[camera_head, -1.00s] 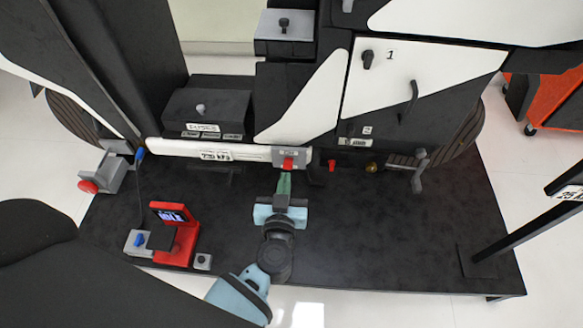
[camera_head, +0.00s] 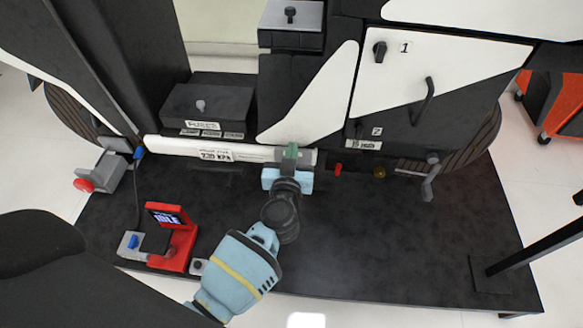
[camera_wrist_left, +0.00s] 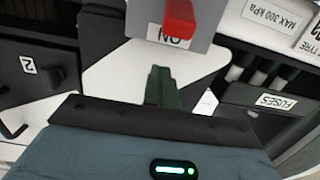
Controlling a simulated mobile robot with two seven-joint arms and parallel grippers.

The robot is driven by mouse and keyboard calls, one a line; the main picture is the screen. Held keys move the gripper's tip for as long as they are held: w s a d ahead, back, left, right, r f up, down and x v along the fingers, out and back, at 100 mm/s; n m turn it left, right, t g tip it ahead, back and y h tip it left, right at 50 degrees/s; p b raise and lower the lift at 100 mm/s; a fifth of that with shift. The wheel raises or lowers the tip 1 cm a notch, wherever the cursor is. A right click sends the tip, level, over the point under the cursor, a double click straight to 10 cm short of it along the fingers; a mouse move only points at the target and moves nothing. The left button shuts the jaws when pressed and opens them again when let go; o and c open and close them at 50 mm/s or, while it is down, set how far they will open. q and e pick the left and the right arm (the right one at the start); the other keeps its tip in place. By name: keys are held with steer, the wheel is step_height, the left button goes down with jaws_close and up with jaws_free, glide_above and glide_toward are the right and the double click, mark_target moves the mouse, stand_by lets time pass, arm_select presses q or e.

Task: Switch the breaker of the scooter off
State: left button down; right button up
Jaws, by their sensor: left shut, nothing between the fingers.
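The scooter's breaker is a grey box (camera_wrist_left: 140,18) with a red lever (camera_wrist_left: 180,22) at the top of the left wrist view. A label under the lever reads ON, upside down in that view. My left gripper (camera_head: 291,151) is shut and empty, its green fingers pressed together. In the left wrist view the shut fingertips (camera_wrist_left: 160,72) point toward the breaker, with a visible gap below the lever in the picture. In the head view the gripper covers most of the breaker, and its red lever is hidden. My right gripper is not in view.
A white tube (camera_head: 190,148) runs along the scooter's low side. To the right are a red knob (camera_head: 338,169), a brass knob (camera_head: 379,172) and a grey lever (camera_head: 429,180). A red device with a screen (camera_head: 180,240) stands on the black platform (camera_head: 390,240), which is clear at right.

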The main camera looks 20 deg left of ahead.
arm_select(q)
steer(key=f, duration=0.1)
steer(key=s+f+b, duration=0.1)
steer(key=shift+s+d+f, duration=0.2)
steer(key=shift+f, duration=0.2)
steer(key=shift+s+d+f+b, duration=0.1)
steer(key=shift+s+f+b, duration=0.15)
steer(key=shift+f+b, duration=0.25)
steer(key=shift+r, duration=0.1)
